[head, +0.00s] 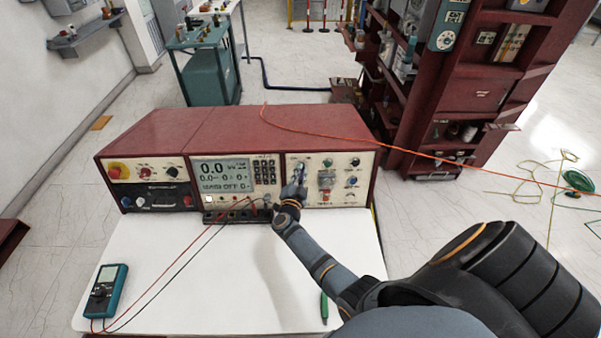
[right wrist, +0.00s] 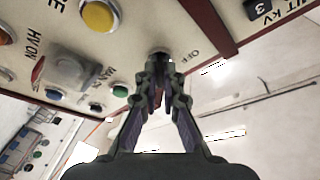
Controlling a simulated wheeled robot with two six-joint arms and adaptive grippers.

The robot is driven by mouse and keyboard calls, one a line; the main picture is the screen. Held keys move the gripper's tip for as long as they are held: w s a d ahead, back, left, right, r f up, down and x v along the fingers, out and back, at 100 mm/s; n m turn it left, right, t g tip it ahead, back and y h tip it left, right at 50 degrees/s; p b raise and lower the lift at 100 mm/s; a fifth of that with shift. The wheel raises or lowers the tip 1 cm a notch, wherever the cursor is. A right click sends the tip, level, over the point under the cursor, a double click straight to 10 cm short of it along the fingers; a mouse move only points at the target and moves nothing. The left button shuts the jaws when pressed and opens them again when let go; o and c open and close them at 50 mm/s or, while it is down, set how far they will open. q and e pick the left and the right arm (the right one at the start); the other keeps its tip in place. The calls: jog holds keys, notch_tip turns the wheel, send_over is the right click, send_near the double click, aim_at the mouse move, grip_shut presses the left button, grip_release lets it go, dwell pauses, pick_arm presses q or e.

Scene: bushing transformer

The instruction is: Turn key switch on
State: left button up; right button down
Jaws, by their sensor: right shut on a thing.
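The red test console (head: 235,130) stands at the back of the white table, with a cream right-hand panel (head: 345,164). My right gripper (head: 298,172) reaches the upper left of that panel. In the right wrist view, my right gripper (right wrist: 161,70) is shut on the key switch (right wrist: 160,54), close to the panel face. The fingertips hide most of the switch, so its exact angle cannot be told. An "OFF" label (right wrist: 190,55) shows beside it. My left gripper is not in view.
A teal multimeter (head: 103,290) lies at the table's left front, with red and black leads running to the console. A green pen-like item (head: 324,308) lies near the front. A yellow button (right wrist: 98,15) sits near the switch. The white tabletop (head: 220,270) is mostly clear.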

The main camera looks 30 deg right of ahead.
jog(key=c, duration=1.5)
grip_release()
jog(key=shift+a, duration=0.1)
jog(key=v, duration=0.7)
jog(key=shift+s+a, duration=0.2)
jog(key=shift+s, duration=0.05)
